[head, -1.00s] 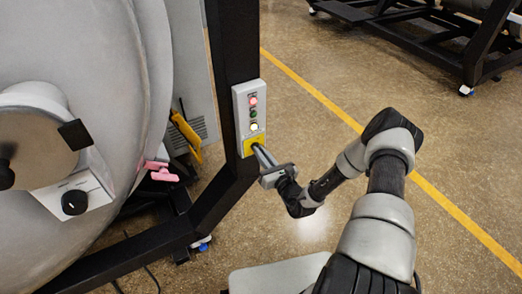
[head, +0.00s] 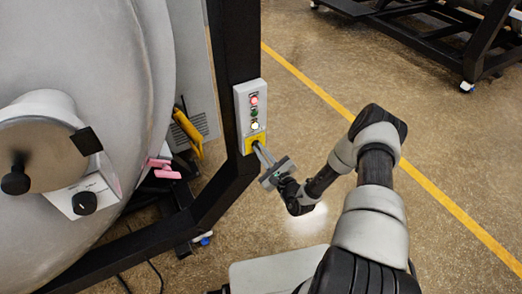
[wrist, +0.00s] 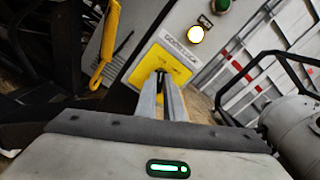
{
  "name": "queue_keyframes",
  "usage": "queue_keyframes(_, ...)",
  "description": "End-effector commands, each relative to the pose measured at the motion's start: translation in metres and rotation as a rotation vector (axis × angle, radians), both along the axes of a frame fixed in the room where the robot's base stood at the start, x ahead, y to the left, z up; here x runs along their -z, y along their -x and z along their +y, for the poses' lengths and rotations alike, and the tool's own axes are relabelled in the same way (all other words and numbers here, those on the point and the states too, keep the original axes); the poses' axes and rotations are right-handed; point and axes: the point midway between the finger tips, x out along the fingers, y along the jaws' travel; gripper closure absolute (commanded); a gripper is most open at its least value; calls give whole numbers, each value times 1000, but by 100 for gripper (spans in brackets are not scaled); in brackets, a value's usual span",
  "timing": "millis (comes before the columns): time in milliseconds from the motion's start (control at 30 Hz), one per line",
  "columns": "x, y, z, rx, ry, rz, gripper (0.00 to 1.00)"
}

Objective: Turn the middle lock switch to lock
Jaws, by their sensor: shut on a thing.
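A yellow plate (head: 247,147) sits at the bottom of a grey control panel (head: 242,110) on a black post. It also shows in the wrist view (wrist: 181,69). A small dark switch (wrist: 161,71) is in the middle of this plate, mostly hidden between my fingertips. My gripper (head: 257,147) reaches the plate from the lower right. In the wrist view my gripper (wrist: 161,78) has its two fingers closed around the switch. The switch's exact angle is hidden.
Red, green and lit white lights (head: 255,126) are above the plate. A large grey furnace door with a black knob (head: 84,203) and a pink handle (head: 163,168) is at left. Open floor (head: 320,120) with a yellow line (head: 440,205) lies to the right.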

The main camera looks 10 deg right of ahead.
Motion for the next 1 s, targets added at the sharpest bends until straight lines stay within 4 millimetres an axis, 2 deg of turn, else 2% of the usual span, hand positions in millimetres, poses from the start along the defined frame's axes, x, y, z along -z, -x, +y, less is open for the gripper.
queue_keyframes(500, 2, 1, -1, 0, 19, -2, 100)
queue_keyframes(533, 2, 1, -1, 0, 19, -2, 86)
queue_keyframes(600, 2, 1, -1, 0, 19, -2, 75)
queue_keyframes(633, 2, 1, 0, 0, 19, -2, 73)
queue_keyframes(1000, 1, 6, -2, 1, 17, -4, 73)
